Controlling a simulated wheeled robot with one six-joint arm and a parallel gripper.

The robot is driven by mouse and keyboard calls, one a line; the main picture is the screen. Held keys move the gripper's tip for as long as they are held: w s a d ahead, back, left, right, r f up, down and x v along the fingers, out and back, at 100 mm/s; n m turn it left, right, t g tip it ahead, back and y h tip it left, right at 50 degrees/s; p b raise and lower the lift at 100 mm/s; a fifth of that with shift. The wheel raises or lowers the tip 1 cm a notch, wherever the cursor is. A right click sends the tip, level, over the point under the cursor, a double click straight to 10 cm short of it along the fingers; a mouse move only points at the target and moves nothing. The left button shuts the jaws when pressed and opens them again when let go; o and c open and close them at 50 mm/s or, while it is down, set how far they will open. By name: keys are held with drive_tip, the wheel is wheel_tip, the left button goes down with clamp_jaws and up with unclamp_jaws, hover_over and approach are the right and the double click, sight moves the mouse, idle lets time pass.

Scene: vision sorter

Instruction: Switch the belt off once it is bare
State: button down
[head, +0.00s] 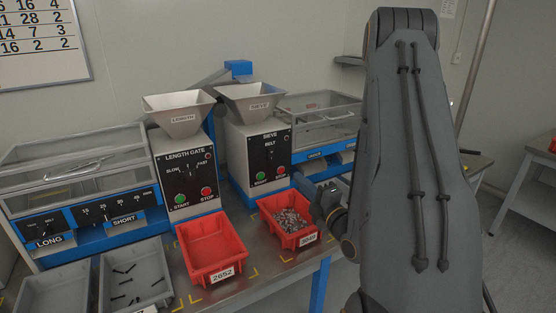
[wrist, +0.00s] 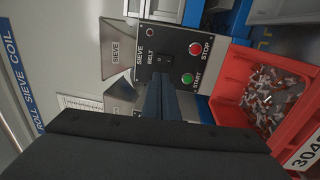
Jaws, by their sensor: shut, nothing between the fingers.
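The sieve machine's black panel (head: 268,159) carries a small BELT switch, a green START button (head: 261,177) and a red STOP button (head: 281,171). In the wrist view the panel appears turned sideways, with the dark BELT rocker switch (wrist: 164,59), START (wrist: 187,79) and STOP (wrist: 195,48). My gripper (wrist: 157,80) is shut and empty, its fingertips pointing at the panel close to the BELT switch. I cannot tell whether they touch it. In the head view my arm hides part of the sieve's right side. The belt surface is not clearly visible.
A red bin (head: 267,210) of mixed small metal parts stands before the sieve. An empty red bin (head: 180,246) and grey bins (head: 104,278) with a few dark pins stand left. The length gate (head: 183,210) stands left of the sieve.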

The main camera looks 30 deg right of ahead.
drive_tip(key=p, duration=0.4)
approach(273, 152)
drive_tip(key=w, duration=0.5)
drive_tip(key=shift+a+r, duration=0.15)
drive_tip(key=shift+r, duration=0.25)
drive_tip(key=shift+w, duration=0.7)
